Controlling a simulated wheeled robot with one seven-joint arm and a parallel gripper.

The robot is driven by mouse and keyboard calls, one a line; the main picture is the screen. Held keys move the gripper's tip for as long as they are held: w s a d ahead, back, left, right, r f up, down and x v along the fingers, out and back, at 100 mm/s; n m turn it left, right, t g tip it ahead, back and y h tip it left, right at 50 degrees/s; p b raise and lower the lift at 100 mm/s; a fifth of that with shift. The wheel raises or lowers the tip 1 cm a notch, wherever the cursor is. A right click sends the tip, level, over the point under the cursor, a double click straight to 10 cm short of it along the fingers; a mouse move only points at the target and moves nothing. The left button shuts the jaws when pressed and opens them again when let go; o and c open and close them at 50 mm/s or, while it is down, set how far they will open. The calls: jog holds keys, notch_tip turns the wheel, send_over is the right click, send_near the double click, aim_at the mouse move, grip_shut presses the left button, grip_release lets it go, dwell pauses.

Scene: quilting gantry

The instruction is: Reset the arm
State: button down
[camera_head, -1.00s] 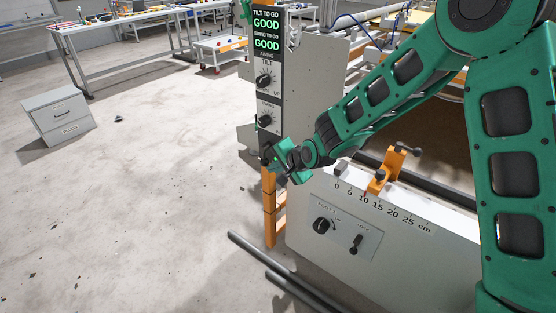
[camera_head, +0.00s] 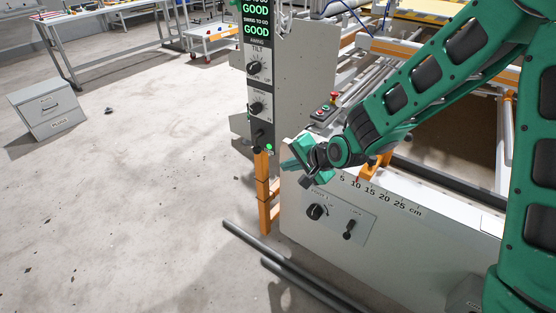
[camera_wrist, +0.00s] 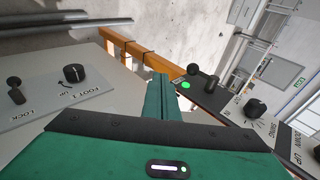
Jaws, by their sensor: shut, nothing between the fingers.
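My green arm reaches in from the right in the head view. My gripper (camera_head: 287,164) is shut and empty, in front of the control column (camera_head: 258,80) and above the white gantry panel (camera_head: 330,230). The fingers also show pressed together in the wrist view (camera_wrist: 163,100). The column has a tilt knob (camera_head: 254,67), a swing knob (camera_head: 256,107) and a lit green button (camera_head: 269,147); its display reads GOOD twice. The green light also shows beside the fingers in the wrist view (camera_wrist: 186,85). The gripper appears apart from the column.
The panel carries a dark knob (camera_head: 316,211), a lock lever (camera_head: 349,228) and a centimetre scale with an orange stop, partly hidden by my arm. Dark bars (camera_head: 290,270) lie on the floor.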

jog(key=s+d+r+g+h, duration=0.15)
jog(key=s+d, duration=0.25)
jog(key=d, duration=0.7)
jog(key=s+d+r+n+h, duration=0.1)
jog(key=s+d+r+h, duration=0.2)
jog(key=d, duration=0.8)
jog(key=s+d+r+g+h, duration=0.1)
jog(key=s+d+r+h, duration=0.2)
jog(key=d, duration=0.8)
jog(key=s+d+r+g, duration=0.1)
jog(key=s+d, duration=0.2)
jog(key=s, duration=0.4)
jog(key=s+d+r+g+y, duration=0.1)
jog(key=s+d+r+g, duration=0.1)
jog(key=s, duration=0.6)
jog(key=s+d+r+g, duration=0.1)
jog(key=s+d, duration=0.3)
jog(key=s, duration=0.3)
jog(key=shift+s+d+r, duration=0.25)
jog(key=shift+s+d, duration=0.1)
